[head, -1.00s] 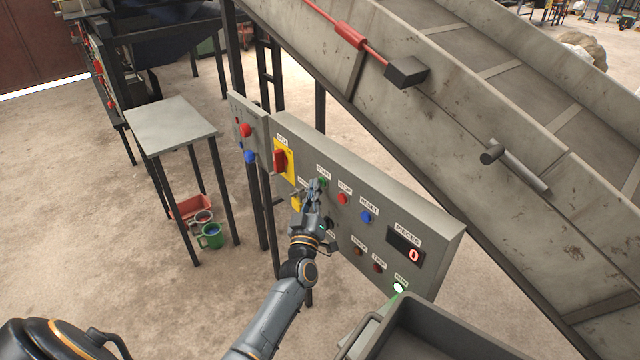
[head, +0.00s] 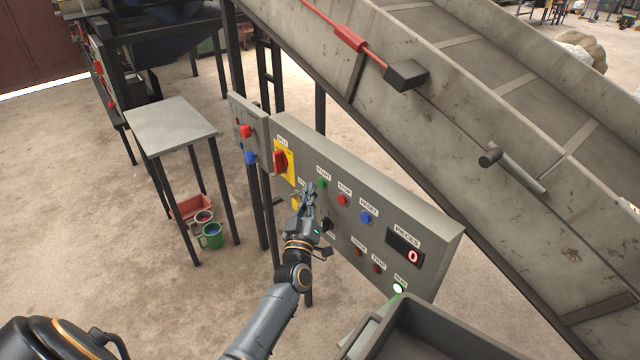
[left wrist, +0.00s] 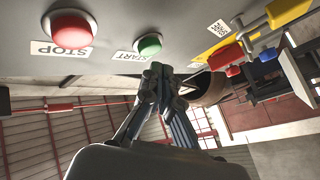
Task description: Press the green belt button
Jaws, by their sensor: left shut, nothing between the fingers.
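The green button (head: 322,184) sits on the grey control panel (head: 420,213) under a label that reads START. In the left wrist view the green button (left wrist: 149,44) stands just beyond my fingertips, with its START label below it. My left gripper (head: 308,187) is shut and empty, its tips close to the panel, left of and slightly below the green button. A gap shows between the tips (left wrist: 158,70) and the button in the left wrist view. My right gripper is not in view.
A red STOP button (head: 342,200) and a blue RESET button (head: 365,217) sit right of the green one. A red switch on a yellow plate (head: 284,160) is to the left. The conveyor (head: 480,150) slopes behind the panel. A grey tray (head: 440,330) stands in front.

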